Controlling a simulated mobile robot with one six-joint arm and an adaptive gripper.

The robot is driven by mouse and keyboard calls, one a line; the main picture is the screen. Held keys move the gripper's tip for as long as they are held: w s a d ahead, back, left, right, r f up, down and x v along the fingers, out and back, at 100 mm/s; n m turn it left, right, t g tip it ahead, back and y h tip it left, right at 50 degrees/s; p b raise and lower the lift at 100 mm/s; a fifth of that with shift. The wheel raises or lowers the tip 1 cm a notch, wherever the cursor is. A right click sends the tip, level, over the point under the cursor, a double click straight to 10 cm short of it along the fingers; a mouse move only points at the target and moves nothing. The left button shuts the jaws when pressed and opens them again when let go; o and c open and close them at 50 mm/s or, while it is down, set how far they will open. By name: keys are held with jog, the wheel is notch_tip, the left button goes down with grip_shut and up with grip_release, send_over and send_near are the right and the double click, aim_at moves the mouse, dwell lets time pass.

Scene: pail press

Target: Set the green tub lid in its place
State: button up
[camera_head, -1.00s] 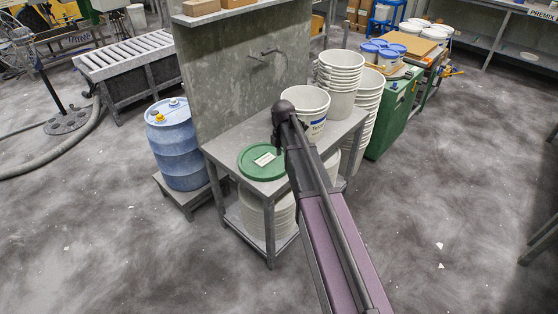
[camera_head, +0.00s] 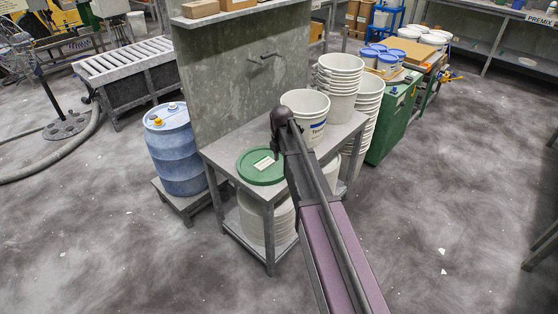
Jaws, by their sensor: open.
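The green tub lid (camera_head: 257,171), with a white label, lies flat on the left part of the grey bench top (camera_head: 223,152). An open white tub (camera_head: 311,112) with a blue-marked label stands upright on the bench, right of the lid and behind my arm. No lid is on it. My gripper (camera_head: 277,156) hangs dark and small at the end of my arm, by the lid's right edge. My arm hides much of it; its fingers are hard to make out. I see nothing held, and cannot tell whether it touches the lid.
Stacked white tubs (camera_head: 339,80) stand at the bench's right end, and more (camera_head: 262,222) sit on its lower shelf. A grey back panel (camera_head: 240,75) with a tap-like fitting rises behind. A blue drum (camera_head: 172,150) stands left. The floor at right is mostly clear.

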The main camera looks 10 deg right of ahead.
aim_at(281, 175)
jog(key=shift+f+b, duration=3.25)
jog(key=shift+f, duration=0.3)
jog(key=shift+r, duration=0.15)
grip_shut()
